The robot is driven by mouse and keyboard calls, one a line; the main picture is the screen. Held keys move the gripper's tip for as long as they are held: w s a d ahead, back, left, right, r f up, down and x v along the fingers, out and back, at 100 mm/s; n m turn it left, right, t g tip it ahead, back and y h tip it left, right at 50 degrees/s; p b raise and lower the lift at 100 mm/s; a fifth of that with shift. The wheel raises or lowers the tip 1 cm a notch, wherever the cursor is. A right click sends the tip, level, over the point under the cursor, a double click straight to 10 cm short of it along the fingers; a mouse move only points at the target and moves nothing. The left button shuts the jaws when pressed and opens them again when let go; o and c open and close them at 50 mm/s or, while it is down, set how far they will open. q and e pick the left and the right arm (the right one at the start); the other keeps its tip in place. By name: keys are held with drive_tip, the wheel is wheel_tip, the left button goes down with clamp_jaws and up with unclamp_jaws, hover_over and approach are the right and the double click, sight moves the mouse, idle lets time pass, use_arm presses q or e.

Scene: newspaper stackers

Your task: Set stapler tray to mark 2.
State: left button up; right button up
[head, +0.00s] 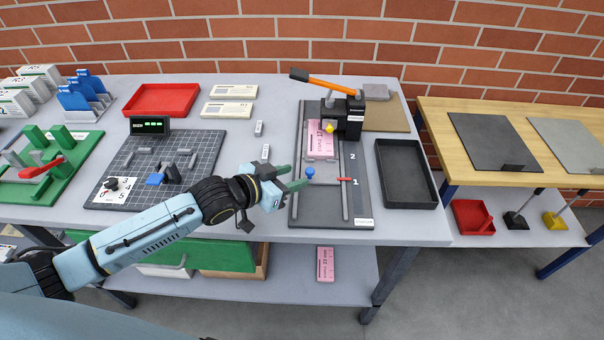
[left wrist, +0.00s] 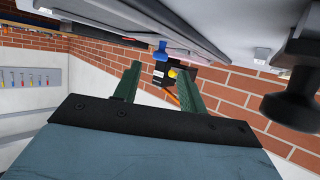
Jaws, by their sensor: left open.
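The stapler (head: 342,115) has a black body and an orange lever and stands at the back of a dark base (head: 362,205) with two rails. Its grey sliding tray (head: 326,174) carries a blue knob (head: 310,173) at the front left. The tray's red pointer (head: 344,180) is level with mark 1 (head: 356,182); mark 2 (head: 352,156) is farther back. A pink pad (head: 320,138) lies behind the knob, partly under the stapler. My left gripper (head: 297,176) is open just left of the knob. The left wrist view shows the knob (left wrist: 160,50) beyond the fingertips.
A black tray (head: 407,175) stands right of the base. A gridded board (head: 200,165) with small parts lies to the left, a red tray (head: 162,100) behind it. A wooden table (head: 440,130) stands at the right. A yellow knob (head: 329,128) is on the stapler.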

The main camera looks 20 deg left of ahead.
sight(308, 171)
use_arm(q)
drive_tip(key=shift+x, duration=2.1)
drive_tip(key=shift+c, duration=0.3)
clamp_jaws()
